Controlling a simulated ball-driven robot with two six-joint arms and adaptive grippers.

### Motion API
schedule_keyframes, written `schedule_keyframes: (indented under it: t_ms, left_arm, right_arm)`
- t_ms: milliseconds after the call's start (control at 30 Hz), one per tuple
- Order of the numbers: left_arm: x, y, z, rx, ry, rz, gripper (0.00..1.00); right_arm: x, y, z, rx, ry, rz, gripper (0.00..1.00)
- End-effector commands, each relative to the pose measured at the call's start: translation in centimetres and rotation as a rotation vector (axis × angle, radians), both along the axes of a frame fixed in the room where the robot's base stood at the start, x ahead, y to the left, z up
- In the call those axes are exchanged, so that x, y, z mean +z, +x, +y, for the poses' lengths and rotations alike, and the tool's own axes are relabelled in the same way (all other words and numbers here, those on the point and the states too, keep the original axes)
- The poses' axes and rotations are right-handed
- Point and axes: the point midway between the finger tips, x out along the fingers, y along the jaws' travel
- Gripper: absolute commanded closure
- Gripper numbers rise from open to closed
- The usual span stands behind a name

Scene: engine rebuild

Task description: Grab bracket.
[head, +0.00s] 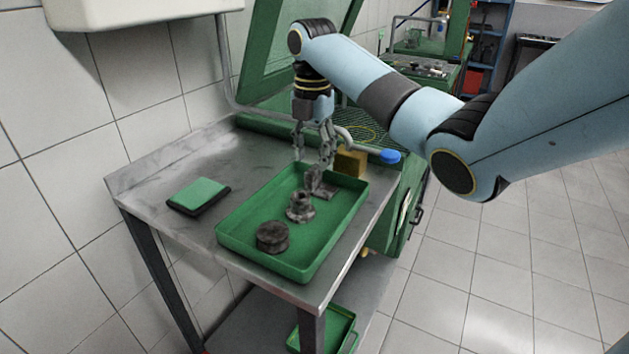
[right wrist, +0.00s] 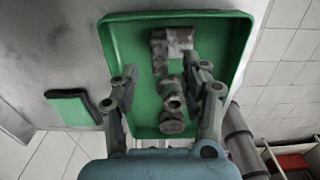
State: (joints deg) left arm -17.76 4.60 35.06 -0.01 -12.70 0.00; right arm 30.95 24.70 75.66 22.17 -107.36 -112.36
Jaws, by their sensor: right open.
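The bracket (head: 321,186) is a dark grey angular metal part at the far end of the green tray (head: 232,244). In the right wrist view the bracket (right wrist: 160,55) lies near the top of the tray, beyond the other parts. My right gripper (head: 313,158) points down over the far end of the tray, with its fingers apart and nothing between them. In the head view one finger partly overlaps the bracket; I cannot tell whether it touches. In the right wrist view the fingers (right wrist: 160,72) reach in from either side below the bracket. My left gripper is not in view.
A flanged metal part (head: 300,208) and a round dark part (head: 272,237) share the tray. A green-topped block (head: 198,194) lies left of it on the metal table (head: 150,186). A yellowish block (head: 350,162) and a blue-ended handle (head: 389,156) stand close behind the tray.

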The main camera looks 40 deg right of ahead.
Motion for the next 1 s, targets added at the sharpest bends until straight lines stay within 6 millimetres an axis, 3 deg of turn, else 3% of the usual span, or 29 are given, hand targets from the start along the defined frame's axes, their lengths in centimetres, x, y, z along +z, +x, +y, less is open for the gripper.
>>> schedule_keyframes:
  t_ms: [400, 667, 1000]
  left_arm:
    - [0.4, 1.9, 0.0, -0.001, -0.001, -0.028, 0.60]
    - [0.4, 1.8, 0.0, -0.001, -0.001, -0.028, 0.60]
    - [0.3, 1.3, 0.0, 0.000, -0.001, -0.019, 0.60]
  right_arm:
    - [-5.2, 0.0, -0.2, 0.000, 0.000, 0.002, 0.54]
    - [-5.5, 0.0, -0.2, 0.000, -0.001, 0.000, 0.54]
    - [-5.4, 0.0, -0.3, 0.000, -0.001, 0.000, 0.97]
